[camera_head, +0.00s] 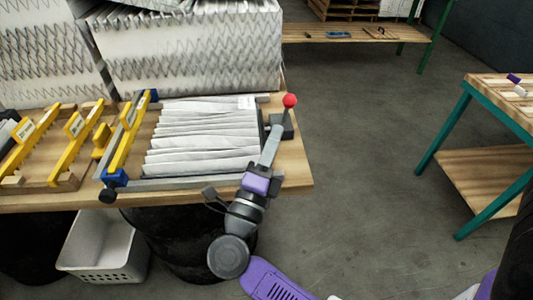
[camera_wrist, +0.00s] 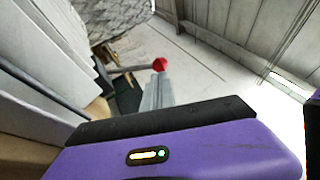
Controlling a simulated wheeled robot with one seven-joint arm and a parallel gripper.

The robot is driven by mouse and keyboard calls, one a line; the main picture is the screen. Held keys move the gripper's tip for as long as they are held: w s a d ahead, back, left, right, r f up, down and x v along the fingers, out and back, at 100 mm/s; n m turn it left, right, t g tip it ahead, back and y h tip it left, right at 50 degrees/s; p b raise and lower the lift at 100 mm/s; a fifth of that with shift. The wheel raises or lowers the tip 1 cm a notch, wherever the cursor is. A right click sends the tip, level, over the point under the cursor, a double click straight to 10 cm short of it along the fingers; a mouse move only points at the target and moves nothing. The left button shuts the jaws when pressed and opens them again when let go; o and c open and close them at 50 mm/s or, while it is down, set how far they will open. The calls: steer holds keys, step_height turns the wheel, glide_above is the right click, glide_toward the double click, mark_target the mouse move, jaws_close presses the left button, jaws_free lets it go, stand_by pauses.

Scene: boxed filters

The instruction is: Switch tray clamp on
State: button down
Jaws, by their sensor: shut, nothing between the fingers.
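The tray clamp is a lever with a red ball knob (camera_head: 290,100) on a dark block (camera_head: 288,128) at the right edge of the tray. The lever stands up, leaning slightly right. The tray (camera_head: 190,183) holds a pleated white filter (camera_head: 205,135). My gripper (camera_head: 274,132) is shut and empty, its fingers reaching up beside the dark block, just below the knob. In the wrist view, the red knob (camera_wrist: 159,64) shows right at the tips of my shut gripper (camera_wrist: 158,80). I cannot tell whether they touch.
Large boxed filters (camera_head: 190,50) are behind. A white basket (camera_head: 103,245) is under the table. Open floor (camera_head: 365,130) lies right of the table.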

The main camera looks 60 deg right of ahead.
mark_target(286, 99)
steer(key=shift+p+x, duration=0.5)
steer(key=shift+x, duration=2.15)
steer(key=shift+r, duration=0.1)
steer(key=r+p, duration=0.1)
steer(key=p, duration=0.1)
steer(key=d+r+n+y+p, duration=0.1)
steer(key=p, duration=0.1)
steer(key=shift+w, duration=0.35)
steer(key=w+d+r+p, duration=0.2)
steer(key=w+d+p, duration=0.3)
steer(key=w+d, duration=0.3)
steer(key=shift+d, duration=1.3)
steer(key=shift+w, duration=0.15)
